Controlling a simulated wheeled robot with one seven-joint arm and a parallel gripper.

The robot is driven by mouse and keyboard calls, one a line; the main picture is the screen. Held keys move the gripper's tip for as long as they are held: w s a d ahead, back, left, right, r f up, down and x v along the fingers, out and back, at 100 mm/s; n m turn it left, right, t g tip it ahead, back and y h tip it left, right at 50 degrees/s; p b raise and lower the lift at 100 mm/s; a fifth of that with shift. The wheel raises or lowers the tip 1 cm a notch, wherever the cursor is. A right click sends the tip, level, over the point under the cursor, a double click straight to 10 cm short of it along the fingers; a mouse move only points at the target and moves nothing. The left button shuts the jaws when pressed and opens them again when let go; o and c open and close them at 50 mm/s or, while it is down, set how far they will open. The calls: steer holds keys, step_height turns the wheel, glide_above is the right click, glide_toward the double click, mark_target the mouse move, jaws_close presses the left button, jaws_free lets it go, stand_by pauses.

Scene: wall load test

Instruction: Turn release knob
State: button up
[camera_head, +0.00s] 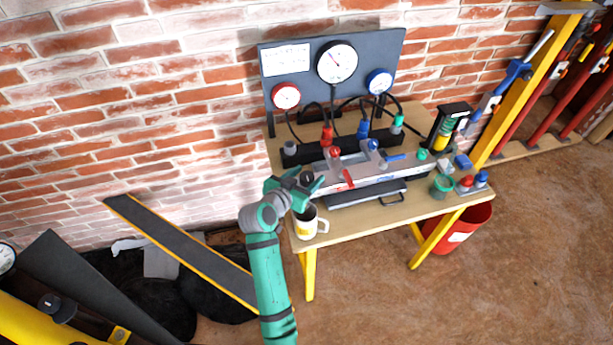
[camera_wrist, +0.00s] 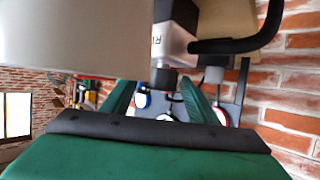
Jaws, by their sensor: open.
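A grey metal block (camera_head: 368,172) with levers and coloured knobs lies along the bench. A dark round knob (camera_head: 307,177) sits at its left end, beside my gripper (camera_head: 313,184). In the wrist view a black knob (camera_wrist: 164,78) sticks out from a grey block face (camera_wrist: 172,45) with partly hidden lettering. My gripper (camera_wrist: 160,98) shows there as two green fingers, spread apart, one on each side of the knob. They look open, and I cannot tell whether they touch it. No readable label confirms that this is the release knob.
A white mug (camera_head: 306,226) stands at the bench's front left, just below my gripper. A gauge panel (camera_head: 300,75) rises behind the block. A green cup (camera_head: 441,187) stands at the right, with a red bucket (camera_head: 462,232) on the floor. A dark ramp (camera_head: 185,250) leans at the left.

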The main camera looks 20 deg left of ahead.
steer(key=c, duration=1)
steer(key=shift+c, duration=0.2)
steer(key=shift+n+y, duration=0.4)
steer(key=shift+y, duration=0.1)
steer(key=n+y, duration=0.3)
steer(key=y, duration=0.1)
steer(key=shift+d, duration=0.15)
steer(key=n+g+y, duration=0.1)
steer(key=n+y, duration=0.1)
steer(key=n+g+y, duration=0.1)
steer(key=n+y, duration=0.2)
steer(key=shift+n+g, duration=0.3)
steer(key=n+g+y, duration=0.3)
steer(key=n+y, duration=0.1)
steer(key=shift+g, duration=0.3)
steer(key=n+g+y, duration=0.1)
steer(key=n+g, duration=0.2)
steer(key=shift+y, duration=0.3)
steer(key=shift+n+g, duration=0.7)
steer(key=shift+s+f, duration=0.1)
